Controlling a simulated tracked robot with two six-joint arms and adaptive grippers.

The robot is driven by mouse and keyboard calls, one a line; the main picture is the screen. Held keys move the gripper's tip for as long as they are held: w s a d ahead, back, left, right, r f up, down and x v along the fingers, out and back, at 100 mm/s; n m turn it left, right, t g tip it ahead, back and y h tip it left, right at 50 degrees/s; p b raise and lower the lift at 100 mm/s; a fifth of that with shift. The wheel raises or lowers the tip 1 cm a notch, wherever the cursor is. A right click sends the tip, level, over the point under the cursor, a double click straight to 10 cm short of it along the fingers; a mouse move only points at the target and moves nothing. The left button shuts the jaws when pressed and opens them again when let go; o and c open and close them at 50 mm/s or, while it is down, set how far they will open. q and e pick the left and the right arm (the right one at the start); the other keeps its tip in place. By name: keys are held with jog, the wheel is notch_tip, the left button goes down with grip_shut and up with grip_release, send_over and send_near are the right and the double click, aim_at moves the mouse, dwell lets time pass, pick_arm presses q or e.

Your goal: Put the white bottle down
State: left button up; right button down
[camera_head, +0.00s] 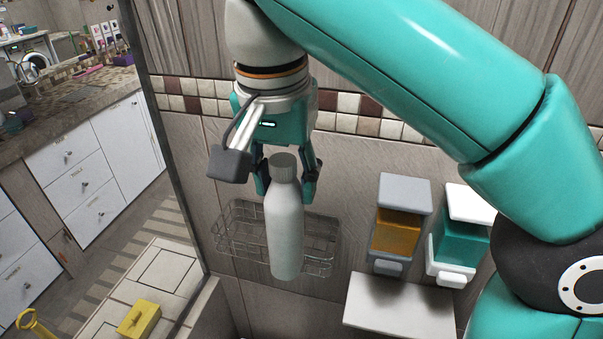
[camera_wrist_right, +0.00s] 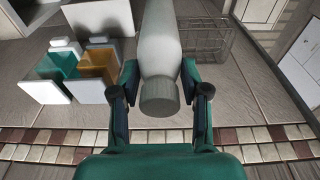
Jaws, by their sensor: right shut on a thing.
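The white bottle (camera_head: 285,228) with a grey cap is upright in the head view, in front of a wire basket on the tiled wall. My right gripper (camera_head: 285,185) is shut on the bottle near its upper part, with a finger on either side. In the right wrist view the bottle (camera_wrist_right: 160,45) shows cap-first between the two fingers of the right gripper (camera_wrist_right: 160,92). The bottle hides part of the basket, and I cannot tell whether its base touches anything. My left gripper is not in view.
The wire basket (camera_head: 240,235) is on the wall. An orange dispenser (camera_head: 398,232) and a teal dispenser (camera_head: 460,243) hang to its right, above a bare white shelf (camera_head: 395,300). A yellow box (camera_head: 139,318) lies at the lower left.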

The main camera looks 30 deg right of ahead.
jog(key=w+d+p, duration=0.3)
jog(key=w+d, duration=0.4)
jog(key=d, duration=0.1)
notch_tip(320, 180, down, 7)
jog(key=b, duration=0.1)
jog(key=shift+w+d, duration=0.3)
jog(key=shift+d, duration=0.05)
jog(key=shift+f+b, duration=0.6)
jog(key=shift+f, duration=0.05)
jog(key=c, duration=0.6)
grip_release()
jog(key=shift+o, duration=0.2)
jog(key=shift+r, duration=0.1)
